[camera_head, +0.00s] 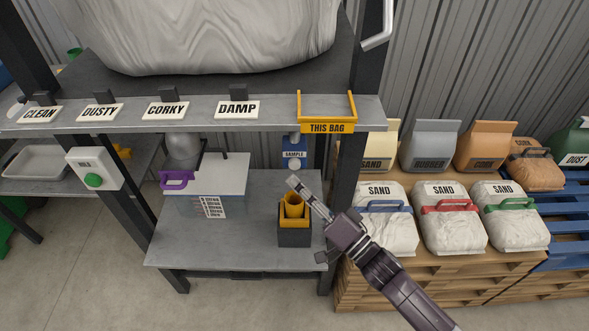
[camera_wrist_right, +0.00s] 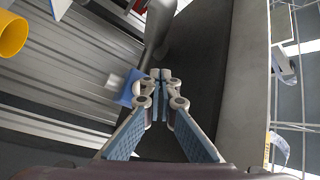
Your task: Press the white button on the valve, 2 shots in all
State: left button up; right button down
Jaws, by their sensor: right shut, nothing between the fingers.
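The valve (camera_head: 294,155) is a blue block with a SAMPLE label, below the shelf edge near the right post. In the right wrist view a blue part (camera_wrist_right: 128,93) with a short pale, button-like stub (camera_wrist_right: 114,84) lies just left of the fingertips. I cannot tell for sure that this stub is the white button. My right gripper (camera_head: 292,182) is shut and empty, its tips just below the SAMPLE label in the head view; it also shows in the right wrist view (camera_wrist_right: 160,76). Contact with the valve cannot be made out. My left gripper is out of view.
A dark box with a yellow cup (camera_head: 293,207) stands on the lower shelf (camera_head: 240,255) under the valve. A yellow THIS BAG bracket (camera_head: 327,127) hangs above. A dark post (camera_head: 345,180) and sand bags (camera_head: 386,230) are at the right. A green-button box (camera_head: 95,168) is at the left.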

jog(key=shift+w, duration=0.75)
dwell(0.9)
jog(key=shift+w, duration=0.4)
jog(key=shift+w+r, duration=0.1)
jog(key=shift+w, duration=0.45)
dwell(0.7)
jog(key=shift+s, duration=0.15)
dwell(0.5)
jog(key=shift+s+p, duration=0.35)
jog(key=shift+s, duration=0.45)
jog(key=shift+s, duration=0.1)
